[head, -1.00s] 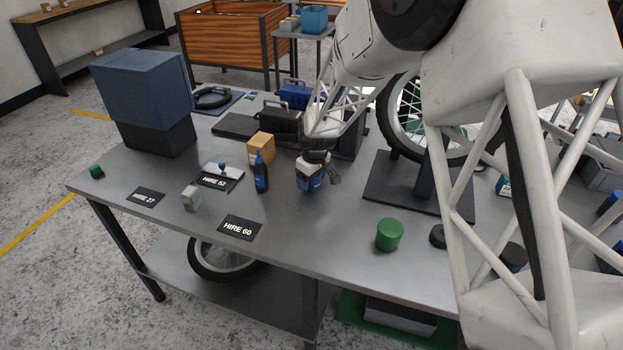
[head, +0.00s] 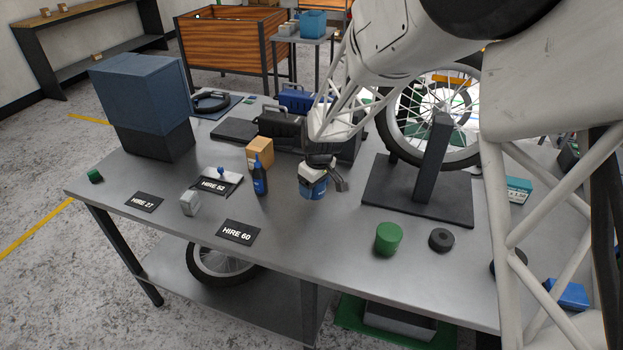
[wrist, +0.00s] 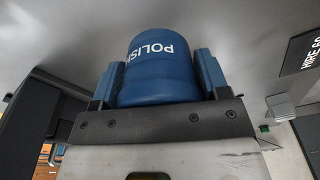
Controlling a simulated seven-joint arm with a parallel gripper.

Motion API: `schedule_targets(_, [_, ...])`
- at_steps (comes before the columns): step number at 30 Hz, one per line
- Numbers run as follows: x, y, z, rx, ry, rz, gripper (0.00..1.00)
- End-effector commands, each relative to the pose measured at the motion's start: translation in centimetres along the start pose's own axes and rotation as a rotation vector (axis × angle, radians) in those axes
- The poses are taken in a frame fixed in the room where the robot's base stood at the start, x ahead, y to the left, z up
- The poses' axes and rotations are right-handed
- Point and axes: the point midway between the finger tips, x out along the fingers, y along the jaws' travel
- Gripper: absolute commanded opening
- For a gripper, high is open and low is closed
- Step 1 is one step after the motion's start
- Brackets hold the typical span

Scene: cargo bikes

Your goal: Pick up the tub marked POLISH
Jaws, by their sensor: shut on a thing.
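The blue tub marked POLISH (wrist: 158,72) sits between the two fingers of my gripper (wrist: 160,85) in the wrist view, with its white lettering showing. My gripper is shut on it, one finger against each side. In the head view the gripper (head: 318,182) is over the middle of the grey table, and the blue tub (head: 313,190) shows below the wrist. I cannot tell whether the tub's base touches the table.
A dark blue bottle (head: 259,178) and a tan box (head: 260,152) stand left of the gripper. A green cylinder (head: 388,239) and a dark round piece (head: 441,240) stand nearer the front right. A wheel stand (head: 418,195) is to the right. The HIRE 60 card (head: 238,232) lies near the front edge.

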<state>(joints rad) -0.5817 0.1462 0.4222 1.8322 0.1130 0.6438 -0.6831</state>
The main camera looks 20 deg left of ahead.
Motion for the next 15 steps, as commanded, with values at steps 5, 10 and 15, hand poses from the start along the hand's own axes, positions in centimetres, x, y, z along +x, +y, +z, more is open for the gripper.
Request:
schedule_targets(5, [-0.6,-1.7,2.5,0.0,0.0,0.0,0.39])
schedule_targets(10, [-1.1,-3.1,4.5,0.0,0.001,0.001,0.39])
schedule_targets(15, [-1.5,-4.3,6.3,0.0,0.0,0.0,0.39])
